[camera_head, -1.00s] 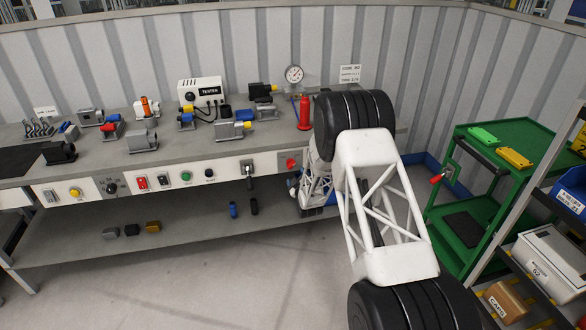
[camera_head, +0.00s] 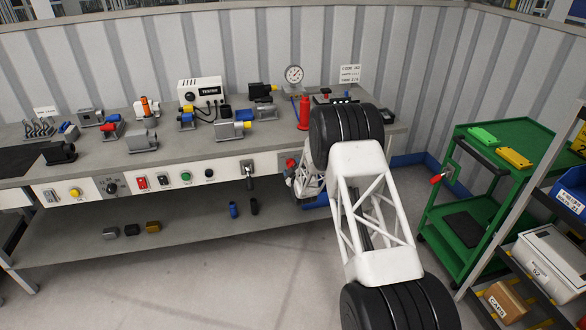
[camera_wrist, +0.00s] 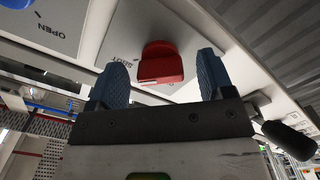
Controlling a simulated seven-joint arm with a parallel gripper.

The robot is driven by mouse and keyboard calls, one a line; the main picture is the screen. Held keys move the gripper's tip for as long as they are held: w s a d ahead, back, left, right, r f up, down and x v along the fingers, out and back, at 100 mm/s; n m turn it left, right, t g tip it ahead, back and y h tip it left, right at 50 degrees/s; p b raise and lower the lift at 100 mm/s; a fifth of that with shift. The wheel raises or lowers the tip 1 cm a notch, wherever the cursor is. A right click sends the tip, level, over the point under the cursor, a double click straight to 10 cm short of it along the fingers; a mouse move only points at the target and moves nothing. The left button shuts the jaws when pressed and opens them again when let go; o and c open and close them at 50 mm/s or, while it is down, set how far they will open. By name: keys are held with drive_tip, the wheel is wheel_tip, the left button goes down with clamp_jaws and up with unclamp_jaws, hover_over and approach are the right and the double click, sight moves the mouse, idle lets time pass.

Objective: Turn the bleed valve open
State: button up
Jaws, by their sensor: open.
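A red knob (camera_wrist: 160,62) sits on a pale plate on the bench's front panel, with the word SHUT printed beside it. It also shows in the head view (camera_head: 291,163). My gripper (camera_wrist: 160,78) is open, its two blue fingers on either side of the knob's near end. I cannot tell whether they touch it. Part of a blue thing (camera_wrist: 15,3) shows at the wrist view's upper left, near a plate marked OPEN (camera_wrist: 50,27). No label naming the bleed valve is readable. In the head view my gripper (camera_head: 298,181) is small beside the panel.
A black-handled lever (camera_head: 249,175) stands out from the panel left of the red knob; its handle shows in the wrist view (camera_wrist: 289,140). A green cart (camera_head: 480,215) stands to the right.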

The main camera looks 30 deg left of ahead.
drive_tip(key=shift+w+a, duration=0.2)
drive_tip(key=shift+c, duration=0.4)
drive_tip(key=c, duration=0.8)
drive_tip(key=shift+c, duration=0.2)
